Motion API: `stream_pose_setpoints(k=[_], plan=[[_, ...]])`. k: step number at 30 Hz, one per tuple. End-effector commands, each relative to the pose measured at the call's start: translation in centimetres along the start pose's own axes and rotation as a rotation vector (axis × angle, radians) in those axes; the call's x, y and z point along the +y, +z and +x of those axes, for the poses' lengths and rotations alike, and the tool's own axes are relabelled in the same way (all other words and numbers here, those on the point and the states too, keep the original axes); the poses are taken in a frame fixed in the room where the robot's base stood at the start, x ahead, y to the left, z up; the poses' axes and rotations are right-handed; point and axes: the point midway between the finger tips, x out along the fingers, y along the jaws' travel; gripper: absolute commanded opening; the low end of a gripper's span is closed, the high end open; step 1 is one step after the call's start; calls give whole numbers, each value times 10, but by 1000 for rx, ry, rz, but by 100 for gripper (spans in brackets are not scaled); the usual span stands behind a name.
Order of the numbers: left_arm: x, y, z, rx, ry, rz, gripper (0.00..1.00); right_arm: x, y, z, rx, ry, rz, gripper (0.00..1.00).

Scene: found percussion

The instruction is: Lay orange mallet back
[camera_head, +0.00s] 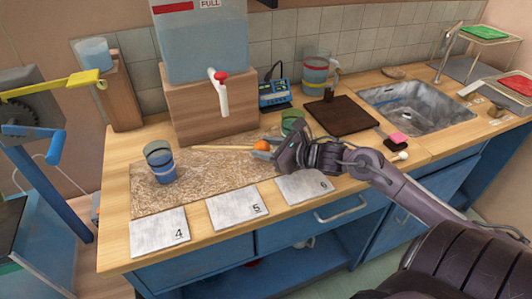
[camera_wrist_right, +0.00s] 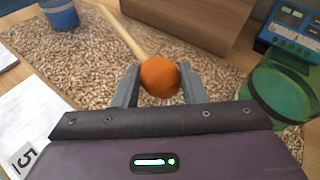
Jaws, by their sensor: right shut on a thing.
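The orange mallet has a round orange head (camera_wrist_right: 160,77) and a pale wooden stick (camera_wrist_right: 122,32). In the head view its head (camera_head: 262,145) is at my right gripper (camera_head: 268,152), and the stick points left over the speckled mat (camera_head: 215,170). My right gripper, in the wrist view (camera_wrist_right: 158,88), is shut on the mallet at its head, with a finger on either side. I cannot tell whether the stick touches the mat. My left gripper is not in view.
A blue-banded cup (camera_head: 160,162) stands on the mat. A green cup (camera_head: 292,122) stands close behind my right gripper. A wooden block (camera_head: 215,105) under a water tank is behind the mat. Cards marked 4 (camera_head: 155,234), 5 (camera_head: 235,207) and 6 (camera_head: 303,186) line the front edge.

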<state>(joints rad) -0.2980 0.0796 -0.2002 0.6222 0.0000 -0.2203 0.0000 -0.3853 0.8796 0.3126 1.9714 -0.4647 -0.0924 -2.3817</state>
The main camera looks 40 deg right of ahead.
Motion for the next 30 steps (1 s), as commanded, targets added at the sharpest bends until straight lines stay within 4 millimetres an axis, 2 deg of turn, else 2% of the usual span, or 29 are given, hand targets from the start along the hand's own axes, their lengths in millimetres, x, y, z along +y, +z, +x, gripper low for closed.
stream_pose_setpoints(k=[4, 7, 18, 19, 21, 24, 30], plan=[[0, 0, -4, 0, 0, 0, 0, 3, -19, 7, -2, -1, 5, 12], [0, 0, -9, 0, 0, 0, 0, 1, -22, 11, -3, -2, 2, 12], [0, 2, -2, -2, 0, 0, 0, 3, -29, 13, -1, 0, -1, 12], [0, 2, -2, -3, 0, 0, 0, 3, -29, 13, -1, 0, 0, 40], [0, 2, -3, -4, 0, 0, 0, 3, -28, 13, 0, 0, 0, 49], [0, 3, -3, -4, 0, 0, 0, 3, -28, 13, 0, 0, 0, 60], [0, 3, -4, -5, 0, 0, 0, 3, -28, 13, 0, 0, 1, 60]])
